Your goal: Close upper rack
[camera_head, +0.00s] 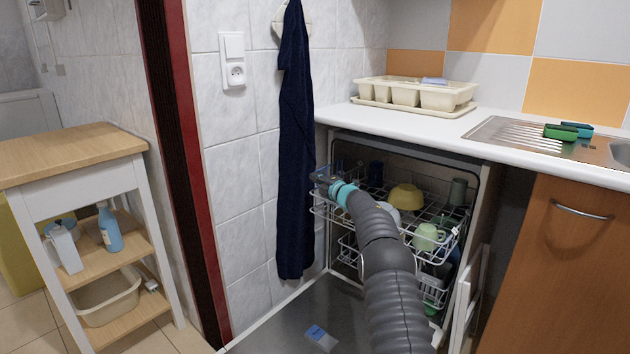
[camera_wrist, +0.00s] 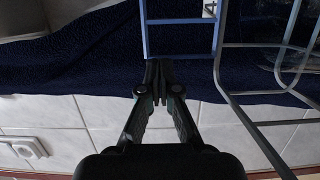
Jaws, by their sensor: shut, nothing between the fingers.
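The dishwasher's upper rack (camera_head: 408,228) is a white wire rack in the open dishwasher under the counter. It is pulled partly out and holds a yellow bowl (camera_head: 406,197), a light green cup (camera_head: 427,237) and other dishes. My gripper (camera_head: 322,178) is at the rack's left front corner, with its fingers shut and empty. In the wrist view, my gripper's fingertips (camera_wrist: 158,84) are together just beside the rack's wires (camera_wrist: 185,56). I cannot tell whether they touch the wire. My arm hides part of the rack and the lower rack.
The dishwasher door (camera_head: 290,325) lies open with a tablet packet (camera_head: 320,338) on it. A dark blue towel (camera_head: 296,150) hangs left of the dishwasher, close to my gripper. The counter (camera_head: 400,125) is above. A wooden trolley (camera_head: 75,165) stands at the left.

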